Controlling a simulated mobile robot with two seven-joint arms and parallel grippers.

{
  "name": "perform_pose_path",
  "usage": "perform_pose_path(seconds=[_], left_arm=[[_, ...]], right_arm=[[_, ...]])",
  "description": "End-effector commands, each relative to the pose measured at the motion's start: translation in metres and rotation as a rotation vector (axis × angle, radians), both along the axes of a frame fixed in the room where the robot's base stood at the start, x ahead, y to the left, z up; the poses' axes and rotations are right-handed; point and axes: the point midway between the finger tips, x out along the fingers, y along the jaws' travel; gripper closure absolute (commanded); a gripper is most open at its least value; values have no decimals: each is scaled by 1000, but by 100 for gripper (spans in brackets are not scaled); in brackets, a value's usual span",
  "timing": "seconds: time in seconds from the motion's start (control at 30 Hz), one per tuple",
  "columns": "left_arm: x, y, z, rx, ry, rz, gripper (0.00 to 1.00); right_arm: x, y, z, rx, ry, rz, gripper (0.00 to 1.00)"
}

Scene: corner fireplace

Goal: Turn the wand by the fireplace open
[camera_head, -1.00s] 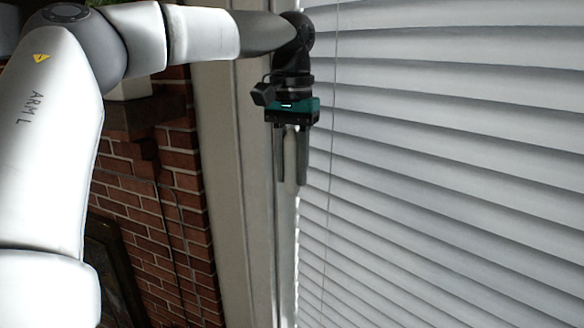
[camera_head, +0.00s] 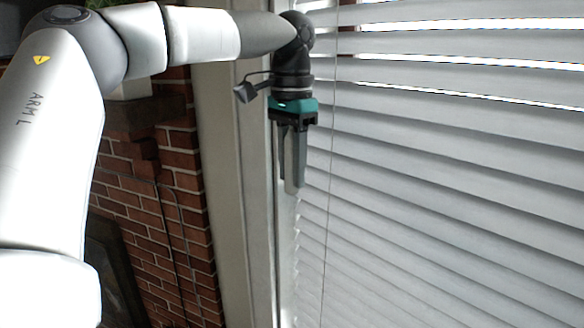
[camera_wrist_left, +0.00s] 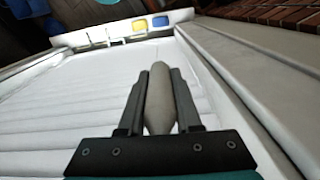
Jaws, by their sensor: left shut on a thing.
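The wand (camera_wrist_left: 160,100) is a pale grey, tapered rod between the two fingers of my left gripper (camera_wrist_left: 159,72) in the left wrist view. My left gripper (camera_head: 291,184) is shut on it and points down along the left edge of the white blinds (camera_head: 440,170). In the head view the fingers mostly hide the wand. The upper slats of the blinds show bright gaps between them; the lower slats look closely overlapped. My right gripper is in neither view.
A pale window frame (camera_head: 232,190) runs beside the gripper on the left, with the brick fireplace wall (camera_head: 185,215) beyond it. A thin cord (camera_head: 331,160) hangs in front of the slats, right of the gripper.

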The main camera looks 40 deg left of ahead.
Motion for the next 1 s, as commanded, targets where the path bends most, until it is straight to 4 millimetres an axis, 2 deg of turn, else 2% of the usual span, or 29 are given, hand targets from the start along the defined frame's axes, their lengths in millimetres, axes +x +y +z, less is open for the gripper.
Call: perform_pose_path(seconds=[0.6, 1.0], left_arm=[[0, 0, 1, 0, -1, -568, 100], [0, 0, 1, 1, -1, -797, 100]], right_arm=[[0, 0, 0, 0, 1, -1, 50], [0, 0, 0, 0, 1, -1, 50]])
